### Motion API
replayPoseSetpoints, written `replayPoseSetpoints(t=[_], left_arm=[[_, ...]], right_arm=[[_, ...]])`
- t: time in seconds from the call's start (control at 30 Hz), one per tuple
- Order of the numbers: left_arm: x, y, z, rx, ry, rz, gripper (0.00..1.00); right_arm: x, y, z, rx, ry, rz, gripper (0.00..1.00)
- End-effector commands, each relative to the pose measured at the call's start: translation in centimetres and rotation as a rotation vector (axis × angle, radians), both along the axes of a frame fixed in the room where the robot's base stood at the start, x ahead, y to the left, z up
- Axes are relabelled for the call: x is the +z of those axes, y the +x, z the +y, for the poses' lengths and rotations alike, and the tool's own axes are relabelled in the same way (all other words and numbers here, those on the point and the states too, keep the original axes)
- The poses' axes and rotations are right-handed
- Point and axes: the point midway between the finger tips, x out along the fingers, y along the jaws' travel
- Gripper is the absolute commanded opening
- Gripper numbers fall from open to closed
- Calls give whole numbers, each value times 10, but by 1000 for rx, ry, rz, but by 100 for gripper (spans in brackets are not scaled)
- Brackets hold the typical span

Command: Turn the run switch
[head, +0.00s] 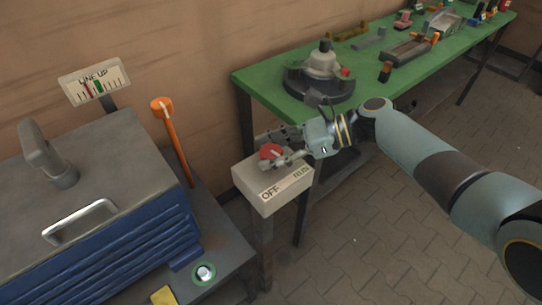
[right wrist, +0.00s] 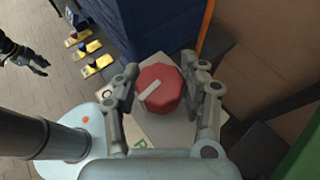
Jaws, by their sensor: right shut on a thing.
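The run switch is a pale box (head: 270,187) on a post, marked OFF at its left and RUN at its right in the head view. On its top is a red knob (head: 270,151) with a white pointer bar. My right gripper (head: 277,150) is shut on the knob. In the right wrist view its fingers (right wrist: 160,95) stand on either side of the red knob (right wrist: 168,78). The pointer bar slants toward the lower left there; the left finger hides part of the box. A dark gripper, apparently my left one (right wrist: 35,62), shows small at the upper left, apart from the switch.
A blue cabinet (head: 130,255) with a grey top stands left of the switch. An orange-topped lever (head: 170,130) rises behind it, near a LINE UP gauge (head: 94,82). A green bench (head: 270,85) with several parts lies behind my right arm. Paved floor (head: 380,240) is open at front right.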

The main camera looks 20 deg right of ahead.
Motion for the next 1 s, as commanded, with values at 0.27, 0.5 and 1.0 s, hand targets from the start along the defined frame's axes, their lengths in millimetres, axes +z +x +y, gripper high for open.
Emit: replayPoseSetpoints(t=[0.27, 0.5, 1.0], left_arm=[[-28, -2, 0, 0, 0, 2, 40], [-47, -3, 0, 0, 0, 5, 40], [-62, -4, 0, 1, 0, 7, 40]], right_arm=[[-4, 2, 0, 251, -1, 0, 10], [-4, 1, 0, 424, -2, 1, 10], [-1, -1, 0, 575, -1, 2, 10]])
